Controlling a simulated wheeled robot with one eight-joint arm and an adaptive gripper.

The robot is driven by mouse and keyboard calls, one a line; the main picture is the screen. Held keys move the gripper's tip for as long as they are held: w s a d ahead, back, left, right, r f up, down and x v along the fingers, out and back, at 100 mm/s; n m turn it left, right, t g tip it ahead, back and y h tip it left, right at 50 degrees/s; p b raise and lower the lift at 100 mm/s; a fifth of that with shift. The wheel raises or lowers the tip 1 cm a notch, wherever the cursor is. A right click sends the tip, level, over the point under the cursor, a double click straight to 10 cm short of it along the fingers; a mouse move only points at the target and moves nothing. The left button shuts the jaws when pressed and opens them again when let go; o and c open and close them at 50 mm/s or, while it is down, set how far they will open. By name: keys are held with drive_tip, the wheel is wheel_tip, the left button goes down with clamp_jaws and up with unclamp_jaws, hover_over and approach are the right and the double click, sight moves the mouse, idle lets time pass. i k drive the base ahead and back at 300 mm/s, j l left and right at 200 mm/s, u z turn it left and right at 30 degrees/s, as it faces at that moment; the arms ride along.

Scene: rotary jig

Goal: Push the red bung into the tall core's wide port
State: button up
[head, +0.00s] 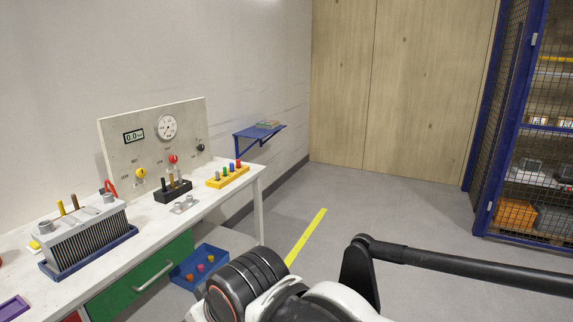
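A grey finned core (88,240) stands upright on the bench at the left. Its top carries ports and stubs, but I cannot tell which port is the wide one. A small red bung (238,164) stands at the right end of a row of coloured bungs in a yellow rack (240,178), near the bench's far right end. My gripper is not in the frame; only black and white parts of my arm show at the bottom.
The core sits in a blue tray (118,244) on the white bench (155,230). A black holder (172,192) and a small metal fitting (185,204) lie between core and rack. A gauge panel (155,145) stands behind. A blue bin (186,276) is below. Floor to the right is open.

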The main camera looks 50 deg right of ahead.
sight(63, 244)
drive_tip(key=i+l+z, duration=0.65)
drive_tip(key=i+z, duration=0.25)
drive_tip(key=i, duration=0.4)
drive_tip(key=u, duration=1.7)
drive_tip(key=z, duration=1.7)
drive_tip(key=i+l+u, duration=0.45)
drive_tip(key=i, duration=0.2)
drive_tip(key=i+l+u, duration=0.4)
drive_tip(key=i+l, duration=0.15)
